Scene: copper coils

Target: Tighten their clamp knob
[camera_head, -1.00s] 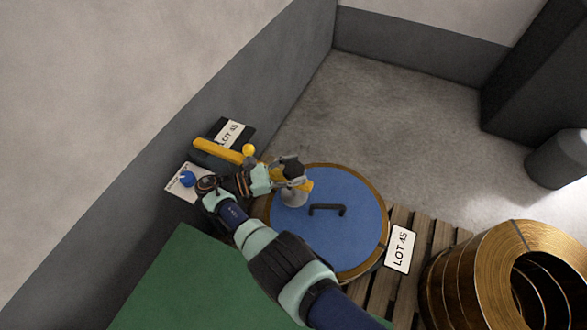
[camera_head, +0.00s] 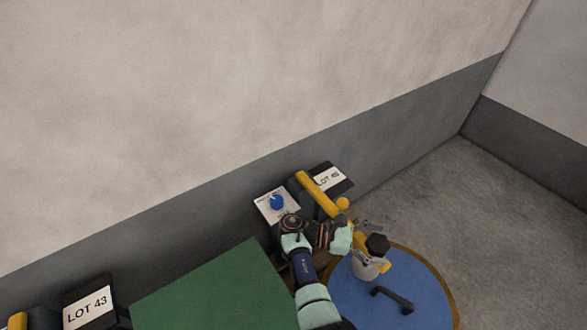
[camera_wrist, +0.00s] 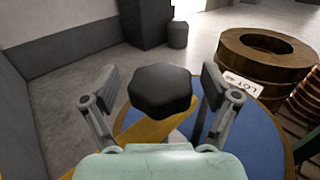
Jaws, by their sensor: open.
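The clamp knob is a black lobed knob (camera_head: 378,244) on a grey post at the end of a yellow clamp arm (camera_head: 320,195), above a blue round lid (camera_head: 420,290). In the wrist view the knob (camera_wrist: 161,90) lies between the two fingers of my gripper (camera_wrist: 158,88). The fingers stand open with a gap on each side of it. In the head view my gripper (camera_head: 366,232) reaches the knob from the left. The lower part of the post is mostly hidden in the wrist view.
A white panel with a blue dial (camera_head: 277,202) and a LOT 45 sign (camera_head: 328,178) are by the wall. A LOT 43 sign (camera_head: 88,308) is at lower left. A green surface (camera_head: 215,295) lies left of my arm.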

